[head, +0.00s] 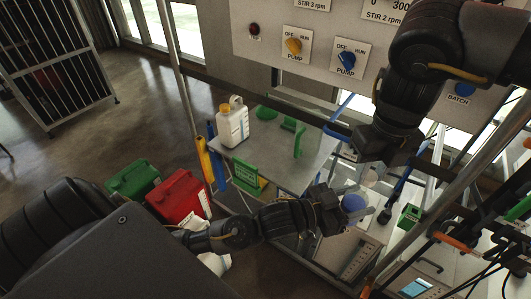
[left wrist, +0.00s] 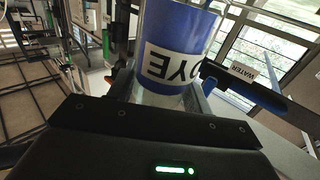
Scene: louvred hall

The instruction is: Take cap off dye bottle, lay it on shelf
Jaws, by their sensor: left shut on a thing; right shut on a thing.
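The dye bottle (left wrist: 175,50) is clear with a blue band and a white DYE label, upside down in the left wrist view. In the head view its blue part (head: 353,203) shows at my left gripper (head: 345,212), which is shut on it. My right gripper (head: 372,160) is directly above, pointing down, shut at the bottle's top. The cap is hidden by that gripper, so I cannot tell whether it is still seated. A grey shelf (head: 262,150) lies to the left of the bottle.
A white jug with a yellow cap (head: 234,122) and green holders (head: 299,143) stand on the shelf. Red (head: 180,195) and green (head: 133,180) canisters stand on the floor. A control panel (head: 290,20) is behind. Metal posts and a cabinet (head: 345,255) stand close by.

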